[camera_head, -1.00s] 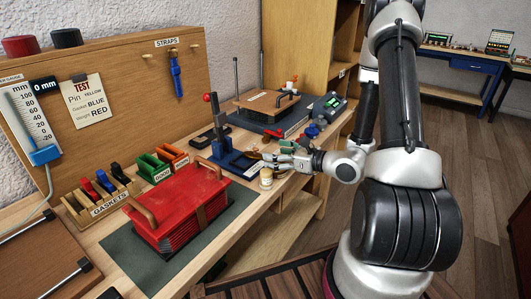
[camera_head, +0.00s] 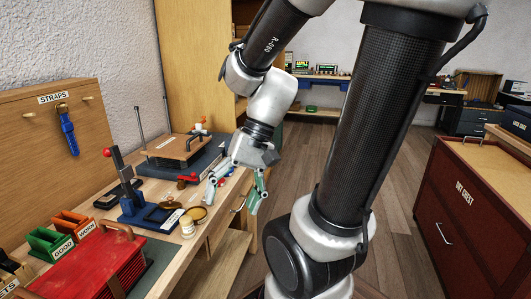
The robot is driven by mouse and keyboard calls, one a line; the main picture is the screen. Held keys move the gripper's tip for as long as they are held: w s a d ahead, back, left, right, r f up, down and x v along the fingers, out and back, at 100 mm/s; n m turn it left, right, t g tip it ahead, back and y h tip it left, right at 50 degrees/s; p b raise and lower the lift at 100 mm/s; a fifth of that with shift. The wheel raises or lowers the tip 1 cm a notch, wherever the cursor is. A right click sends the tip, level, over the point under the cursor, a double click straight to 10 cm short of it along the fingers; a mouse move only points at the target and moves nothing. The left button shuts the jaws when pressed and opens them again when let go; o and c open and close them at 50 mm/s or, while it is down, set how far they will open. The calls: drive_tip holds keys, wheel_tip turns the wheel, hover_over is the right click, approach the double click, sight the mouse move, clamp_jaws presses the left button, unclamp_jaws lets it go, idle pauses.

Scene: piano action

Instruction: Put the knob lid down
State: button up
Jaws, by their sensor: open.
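My gripper (camera_head: 232,198) hangs at the right of the workbench near its front edge. Its green-padded fingers are spread and nothing shows between them. A round tan, lid-like disc (camera_head: 198,213) lies on the bench just left of and below the fingers, apart from them. It may be the knob lid; a knob is too small to make out. A small pale jar (camera_head: 187,228) stands upright at the bench's front edge, beside the disc.
A blue-based press with a red-tipped lever (camera_head: 128,190) stands left of the disc. Behind are a wooden board with a handle (camera_head: 178,150) and a red clamp (camera_head: 188,179). Open floor (camera_head: 400,180) lies right.

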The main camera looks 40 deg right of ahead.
drive_tip(key=d+r+n+t+h, duration=0.4)
drive_tip(key=d+r+h, duration=0.1)
drive_tip(key=d+r, duration=0.2)
drive_tip(key=shift+s+d+r+n, duration=0.2)
drive_tip(key=shift+d+r+n, duration=0.2)
drive_tip(key=shift+d, duration=0.5)
idle(0.5)
